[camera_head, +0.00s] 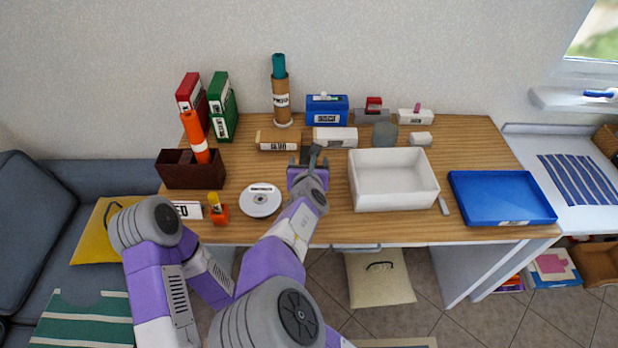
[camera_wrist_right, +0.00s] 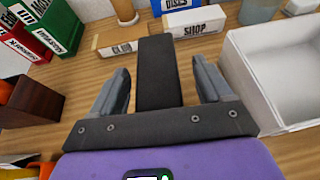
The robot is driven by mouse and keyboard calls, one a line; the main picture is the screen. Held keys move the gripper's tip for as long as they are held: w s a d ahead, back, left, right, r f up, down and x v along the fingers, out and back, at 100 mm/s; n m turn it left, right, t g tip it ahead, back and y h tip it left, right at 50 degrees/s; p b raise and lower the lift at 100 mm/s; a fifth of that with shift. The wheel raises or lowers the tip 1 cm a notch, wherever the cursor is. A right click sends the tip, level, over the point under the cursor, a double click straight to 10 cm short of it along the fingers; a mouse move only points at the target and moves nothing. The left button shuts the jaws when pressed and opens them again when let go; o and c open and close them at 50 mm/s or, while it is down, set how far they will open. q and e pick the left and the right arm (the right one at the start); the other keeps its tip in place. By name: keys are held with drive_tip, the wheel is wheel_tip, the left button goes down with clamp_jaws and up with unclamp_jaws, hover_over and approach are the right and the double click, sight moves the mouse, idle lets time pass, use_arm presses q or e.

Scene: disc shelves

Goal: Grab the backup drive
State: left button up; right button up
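A plain black block (camera_wrist_right: 157,70), which may be the backup drive, lies on the wooden table in the right wrist view; I see no label on it. My right gripper (camera_wrist_right: 160,90) is open, with one finger on each side of the block and a visible gap at both sides. In the head view the right gripper (camera_head: 308,168) is over the middle of the table, left of the white open box, and hides most of the block. My left arm is at the lower left, but its gripper is not visible.
A white open box (camera_head: 393,204) stands close to the right of my right gripper. A labelled tan box (camera_head: 278,140) and a white SHOP box (camera_head: 335,138) are behind. A disc (camera_head: 260,201) lies to the left. A blue tray (camera_head: 500,221) is far right.

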clamp_jaws()
idle(0.3)
